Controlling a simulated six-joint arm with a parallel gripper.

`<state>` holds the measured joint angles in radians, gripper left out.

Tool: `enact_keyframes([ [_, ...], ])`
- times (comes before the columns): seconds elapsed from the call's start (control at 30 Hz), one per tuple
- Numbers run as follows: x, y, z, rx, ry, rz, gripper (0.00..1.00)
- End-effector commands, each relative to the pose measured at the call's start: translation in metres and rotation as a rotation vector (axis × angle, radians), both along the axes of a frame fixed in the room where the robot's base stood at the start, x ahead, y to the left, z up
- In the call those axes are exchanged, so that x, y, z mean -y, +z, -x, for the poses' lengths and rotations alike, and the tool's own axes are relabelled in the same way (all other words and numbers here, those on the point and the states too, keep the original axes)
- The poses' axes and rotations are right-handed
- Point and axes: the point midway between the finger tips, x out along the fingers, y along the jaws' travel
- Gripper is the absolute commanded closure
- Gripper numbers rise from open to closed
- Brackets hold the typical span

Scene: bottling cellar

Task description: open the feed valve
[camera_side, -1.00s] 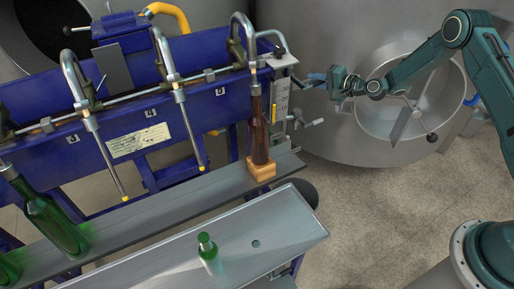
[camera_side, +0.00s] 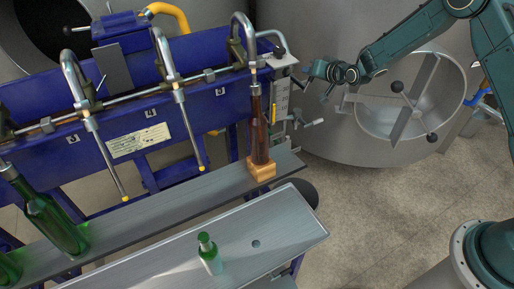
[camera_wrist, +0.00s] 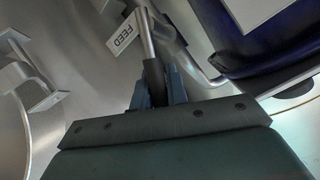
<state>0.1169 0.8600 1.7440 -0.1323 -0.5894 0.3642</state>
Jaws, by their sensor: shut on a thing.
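The feed valve's lever (camera_wrist: 148,42) shows in the wrist view as a metal rod with a dark grip at its near end. A white tag marked FEED (camera_wrist: 122,38) is beside it. My gripper (camera_wrist: 156,88) is shut on the dark grip, with a blue-grey finger on each side of it. In the side view my gripper (camera_side: 308,72) is at the right end of the blue filling machine, close to its metal end plate. The lever is too small there to make out clearly, and the valve body is mostly hidden in the wrist view.
A brown bottle (camera_side: 259,130) stands on a wooden block under the right filling spout. Green bottles stand at the left and on the front tray (camera_side: 290,225). A second handle (camera_side: 314,123) sticks out below my gripper. A steel tank (camera_side: 335,125) with an open hatch is behind my arm.

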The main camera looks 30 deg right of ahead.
Motion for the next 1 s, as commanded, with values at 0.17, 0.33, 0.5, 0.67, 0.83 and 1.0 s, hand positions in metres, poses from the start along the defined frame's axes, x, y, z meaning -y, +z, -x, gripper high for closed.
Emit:
enact_keyframes([
  [0.17,-0.011,0.004,0.0,0.001,0.005,0.163,1.0],
  [0.33,-0.018,0.006,0.0,0.0,0.003,0.298,1.0],
  [0.5,-0.022,0.006,0.0,0.0,0.002,0.393,1.0],
  [0.67,-0.025,0.007,0.0,0.0,0.002,0.445,1.0],
  [0.83,-0.025,0.007,0.0,0.0,0.001,0.465,1.0],
  [1.0,-0.026,0.006,0.0,0.0,0.002,0.467,1.0],
])
